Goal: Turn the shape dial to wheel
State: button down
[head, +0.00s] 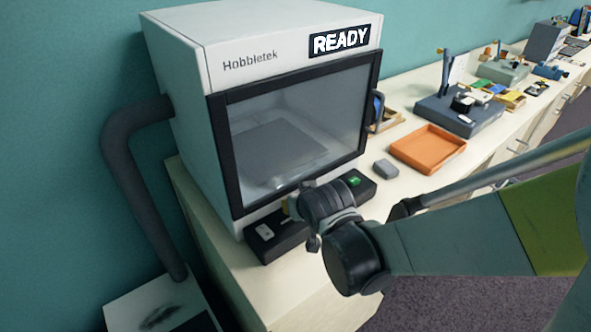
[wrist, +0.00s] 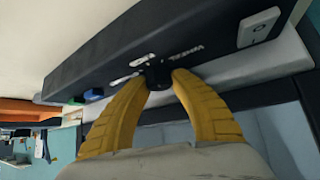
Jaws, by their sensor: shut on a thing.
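The black shape dial (wrist: 157,76) sits on the dark control panel (wrist: 110,62) in the wrist view. My gripper (wrist: 159,79) has its two yellow fingers closed on either side of the dial. White lettering (wrist: 187,51) and pale marks lie beside the dial; they are too small to read surely, and the dial's pointer is hard to make out. In the head view the control panel (head: 275,245) runs along the front of the white Hobbletek machine (head: 185,75), and my gripper (head: 291,207) is over its middle. My wrist hides the dial there.
A white switch (head: 265,231) and a green button (head: 354,181) are at opposite ends of the panel. The machine's READY sign (head: 341,39) is above its glass door (head: 300,125). A grey block (head: 385,169) and an orange tray (head: 429,147) lie on the bench to the right.

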jog(key=shift+s+f, duration=0.1)
jog(key=c, duration=1.1)
grip_release()
jog(key=shift+o, duration=0.2)
jog(key=shift+n, duration=0.3)
